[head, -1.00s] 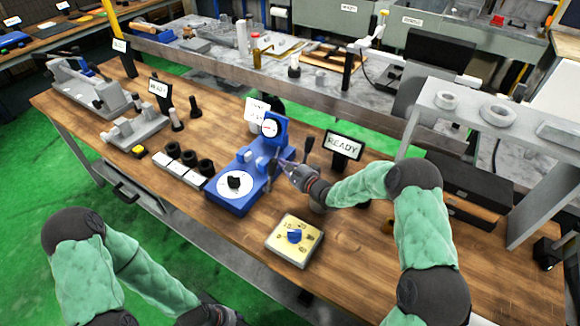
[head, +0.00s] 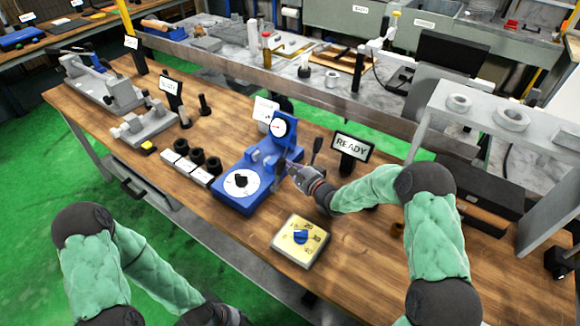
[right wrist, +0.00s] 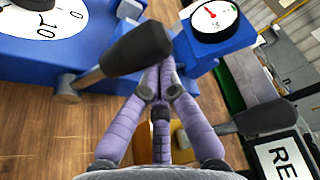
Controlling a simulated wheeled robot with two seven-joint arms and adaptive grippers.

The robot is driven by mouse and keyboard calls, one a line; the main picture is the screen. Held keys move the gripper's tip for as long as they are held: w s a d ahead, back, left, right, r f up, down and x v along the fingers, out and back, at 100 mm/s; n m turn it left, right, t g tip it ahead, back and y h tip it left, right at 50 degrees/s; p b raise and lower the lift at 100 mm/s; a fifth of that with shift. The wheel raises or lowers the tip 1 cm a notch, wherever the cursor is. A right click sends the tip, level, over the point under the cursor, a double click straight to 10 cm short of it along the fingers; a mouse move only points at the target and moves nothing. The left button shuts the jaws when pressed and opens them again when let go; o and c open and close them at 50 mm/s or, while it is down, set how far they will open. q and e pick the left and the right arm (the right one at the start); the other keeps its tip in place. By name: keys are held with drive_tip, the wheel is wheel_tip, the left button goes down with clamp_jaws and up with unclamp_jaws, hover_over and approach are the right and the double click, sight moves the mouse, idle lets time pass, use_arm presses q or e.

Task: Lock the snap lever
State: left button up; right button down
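A blue fixture (head: 252,172) with a white dial and a round gauge (head: 279,127) stands mid-bench. In the right wrist view a black-knobbed lever (right wrist: 138,50) slants up from its blue side, and the knob hides part of my fingertips. A second black-handled lever (right wrist: 262,118) lies to the right; a dark lever (head: 316,146) stands upright behind my gripper in the head view. My right gripper (head: 290,167) is at the fixture's right side, purple fingers (right wrist: 160,78) drawn together, no object visible between them. My left gripper (head: 225,316) is low at the bottom edge, its fingers unclear.
A READY sign (head: 351,146) stands right of the fixture. A yellow-topped box with a blue knob (head: 300,238) sits in front. Black cylinders on white blocks (head: 192,165) stand to the left. A grey raised shelf (head: 490,115) is at the right. Bare wood lies right of the yellow-topped box.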

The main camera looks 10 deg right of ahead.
sight(280, 167)
drive_tip(key=shift+s+a+r+n, duration=0.1)
drive_tip(key=shift+s+a+n, duration=0.1)
drive_tip(key=shift+a+n, duration=0.1)
drive_tip(key=s+a+n+b, duration=0.1)
drive_tip(key=b, duration=0.1)
drive_tip(key=s+a+r+n+t+b, duration=0.1)
drive_tip(key=n+b, duration=0.1)
drive_tip(key=shift+s+r+n, duration=0.1)
drive_tip(key=shift+n, duration=0.2)
drive_tip(key=shift+s+a+r+n+t+y+b, duration=0.15)
drive_tip(key=shift+s+a+n+t+b, duration=0.1)
drive_tip(key=shift+s+a+n+b, duration=0.45)
drive_tip(key=shift+s+a+r+n+t+y+b, duration=0.2)
drive_tip(key=shift+s+a+n+b, duration=0.25)
drive_tip(key=shift+s+a, duration=0.4)
drive_tip(key=shift+f, duration=0.1)
drive_tip(key=shift+s, duration=0.1)
drive_tip(key=v, duration=1.1)
drive_tip(key=shift+s+d+f, duration=0.1)
drive_tip(key=shift+s+f, duration=0.05)
drive_tip(key=shift+s, duration=0.25)
